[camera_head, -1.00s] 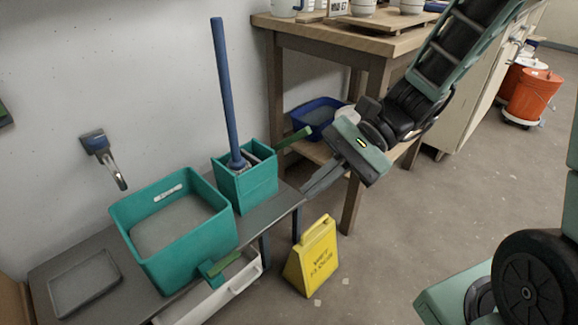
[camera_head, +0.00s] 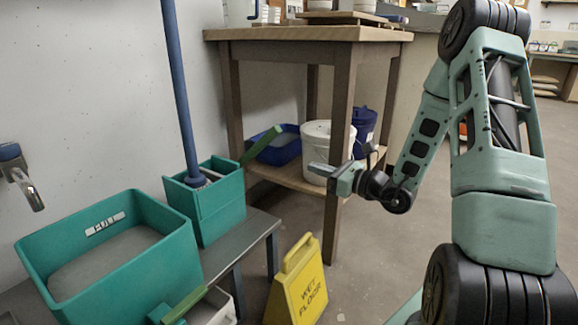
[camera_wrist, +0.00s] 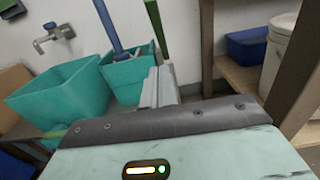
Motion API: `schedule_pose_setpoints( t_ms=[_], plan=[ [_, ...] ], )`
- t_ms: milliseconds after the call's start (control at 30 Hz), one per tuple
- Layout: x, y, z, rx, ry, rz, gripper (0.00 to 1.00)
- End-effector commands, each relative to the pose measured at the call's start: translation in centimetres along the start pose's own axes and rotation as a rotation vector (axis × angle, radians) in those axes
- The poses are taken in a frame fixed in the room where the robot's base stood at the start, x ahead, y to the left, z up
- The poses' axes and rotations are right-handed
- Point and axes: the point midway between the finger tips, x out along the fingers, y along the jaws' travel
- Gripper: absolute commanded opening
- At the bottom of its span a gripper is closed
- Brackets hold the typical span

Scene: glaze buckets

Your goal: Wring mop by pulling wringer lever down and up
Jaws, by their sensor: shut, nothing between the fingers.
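The teal wringer box (camera_head: 208,212) stands on the grey bench. The blue mop handle (camera_head: 180,90) rises upright from it, and the mop head is mostly hidden inside. The green wringer lever (camera_head: 262,143) slants up and to the right from the box. In the wrist view the lever (camera_wrist: 158,28) rises beyond my fingers, and the mop handle (camera_wrist: 110,25) is left of it. My gripper (camera_head: 316,170) is shut and empty, to the right of the lever in the head view and apart from it. Its fingers (camera_wrist: 160,85) point toward the wringer side in the wrist view.
A large teal tub (camera_head: 120,262) with a "FULL" label holds greyish liquid. A yellow wet-floor sign (camera_head: 297,285) stands on the floor by the bench. A wooden table (camera_head: 300,34) has a blue tray (camera_head: 277,150) and a white bucket (camera_head: 316,148) on its lower shelf.

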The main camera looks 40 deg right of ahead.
Motion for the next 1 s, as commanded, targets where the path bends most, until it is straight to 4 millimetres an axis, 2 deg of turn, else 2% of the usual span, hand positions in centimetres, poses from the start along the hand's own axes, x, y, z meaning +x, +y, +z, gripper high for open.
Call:
schedule_pose_setpoints(
  t_ms=[500,700,1000],
  plan=[
    [9.8,0.3,-0.3,-0.005,-0.003,0.007,0.0],
    [11.6,0.2,2.0,-0.005,-0.002,0.006,0.0],
    [12.3,0.2,3.0,-0.001,0.0,0.005,0.0]
  ],
)
